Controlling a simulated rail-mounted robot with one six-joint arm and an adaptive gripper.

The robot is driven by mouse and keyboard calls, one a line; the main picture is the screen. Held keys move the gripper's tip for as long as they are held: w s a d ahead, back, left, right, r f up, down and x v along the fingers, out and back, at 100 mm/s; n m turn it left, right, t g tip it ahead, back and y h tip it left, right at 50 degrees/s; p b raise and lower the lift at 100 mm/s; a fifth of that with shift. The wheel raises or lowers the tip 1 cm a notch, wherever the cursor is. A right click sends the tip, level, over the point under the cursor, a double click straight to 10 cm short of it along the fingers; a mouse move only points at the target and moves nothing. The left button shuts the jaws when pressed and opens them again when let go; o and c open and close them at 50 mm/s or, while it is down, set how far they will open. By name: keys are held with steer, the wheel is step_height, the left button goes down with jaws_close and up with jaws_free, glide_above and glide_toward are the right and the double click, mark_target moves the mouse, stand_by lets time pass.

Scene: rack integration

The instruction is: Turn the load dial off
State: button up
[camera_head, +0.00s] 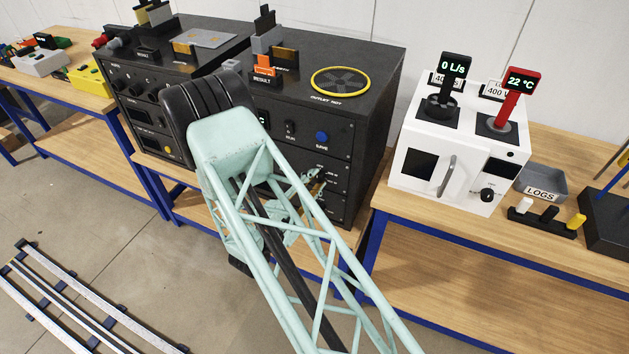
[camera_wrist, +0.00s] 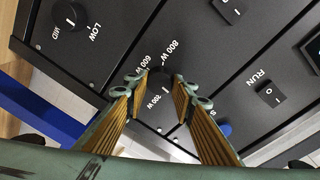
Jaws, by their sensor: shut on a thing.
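The load dial (camera_wrist: 163,80) is a dark knob on a black panel, with 200 W, 600 W and 800 W printed around it in the wrist view. My gripper (camera_wrist: 160,88) has its two fingertips on opposite sides of the knob, shut on it. The knob is partly hidden by the fingers, and I cannot tell its exact setting. In the head view my gripper (camera_head: 314,187) is at the lower front of the right black cabinet (camera_head: 375,110), largely behind my arm; the dial is hidden there.
A second dial (camera_wrist: 68,17) marked LOW and MID, a RUN switch (camera_wrist: 271,93) and a blue button (camera_wrist: 225,130) are near the gripper. In the head view a white oven-like unit (camera_head: 440,165) stands to the right, and a fan grille (camera_head: 341,81) lies on the cabinet top.

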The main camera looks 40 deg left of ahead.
steer(key=shift+n, duration=0.4)
steer(key=o, duration=0.8)
steer(key=shift+o, duration=0.2)
steer(key=shift+s, duration=0.1)
steer(key=s+d, duration=0.1)
steer(key=s, duration=1)
steer(key=shift+s, duration=0.35)
stand_by(0.4)
